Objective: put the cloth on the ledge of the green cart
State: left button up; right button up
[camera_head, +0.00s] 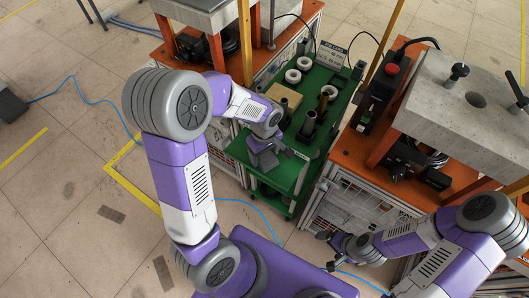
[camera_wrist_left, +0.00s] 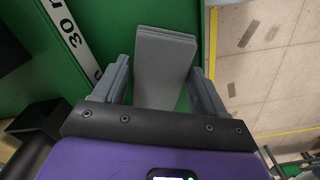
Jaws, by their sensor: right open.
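The grey folded cloth (camera_wrist_left: 163,65) lies over the green surface in the left wrist view. In the head view it shows as a small grey patch (camera_head: 267,161) at the near ledge (camera_head: 287,181) of the green cart. My left gripper (camera_head: 265,146) is over that ledge. In the left wrist view its fingers (camera_wrist_left: 160,85) stand apart, one on each side of the cloth, with green showing between the cloth and the right-hand finger. My right gripper (camera_head: 329,250) is open and empty, away from the cart at the lower right.
Black cylinders (camera_head: 308,123), white rings (camera_head: 293,76) and a tan block (camera_head: 284,97) stand on the cart behind the ledge. An orange bench (camera_head: 345,151) with a red-button box (camera_head: 380,90) borders it at right. Open floor lies at left.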

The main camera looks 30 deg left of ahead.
aim_at(264, 155)
pick_arm(q)
jog(key=shift+r, duration=0.15)
jog(key=shift+r+p, duration=0.3)
jog(key=shift+r, duration=0.05)
notch_tip(264, 155, up, 12)
jog(key=p, duration=0.4)
jog(key=shift+f, duration=0.25)
